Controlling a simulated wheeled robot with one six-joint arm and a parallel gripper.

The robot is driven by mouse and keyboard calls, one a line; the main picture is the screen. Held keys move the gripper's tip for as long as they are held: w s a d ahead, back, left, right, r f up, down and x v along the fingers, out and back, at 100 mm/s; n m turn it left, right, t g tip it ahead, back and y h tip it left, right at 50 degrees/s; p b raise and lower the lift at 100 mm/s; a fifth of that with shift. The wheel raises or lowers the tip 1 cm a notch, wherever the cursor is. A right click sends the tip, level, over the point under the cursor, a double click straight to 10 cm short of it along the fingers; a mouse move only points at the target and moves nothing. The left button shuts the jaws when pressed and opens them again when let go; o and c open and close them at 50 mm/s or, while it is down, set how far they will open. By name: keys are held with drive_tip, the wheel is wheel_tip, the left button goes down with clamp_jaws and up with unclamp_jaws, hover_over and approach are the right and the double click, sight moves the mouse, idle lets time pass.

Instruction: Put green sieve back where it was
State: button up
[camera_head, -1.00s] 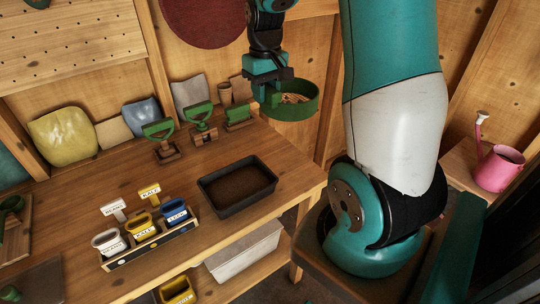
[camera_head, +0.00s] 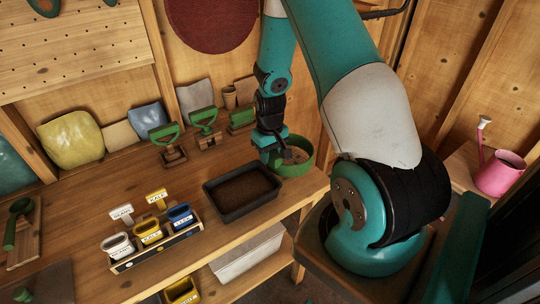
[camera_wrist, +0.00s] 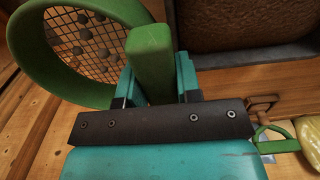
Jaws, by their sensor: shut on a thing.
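The green sieve (camera_head: 297,170) is over the right end of the workbench, right of the soil tray. It is low, but I cannot tell whether it touches the bench. My gripper (camera_head: 277,156) is shut on its handle, on the sieve's left side. In the wrist view the green handle (camera_wrist: 151,58) sits between both fingers of my gripper (camera_wrist: 155,75). The sieve's round rim (camera_wrist: 28,60) and dark mesh fill the upper left, with several brownish lumps on the mesh.
The black soil tray (camera_head: 221,206) stands close to the sieve's left. A rack of labelled cups (camera_head: 150,250) is at the front left. A pink watering can (camera_head: 499,175) is far right.

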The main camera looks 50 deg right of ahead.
drive_tip(key=shift+f, duration=0.7)
drive_tip(key=shift+f, duration=0.1)
drive_tip(key=shift+f+b, duration=0.45)
drive_tip(key=shift+f, duration=0.1)
drive_tip(key=o, duration=1)
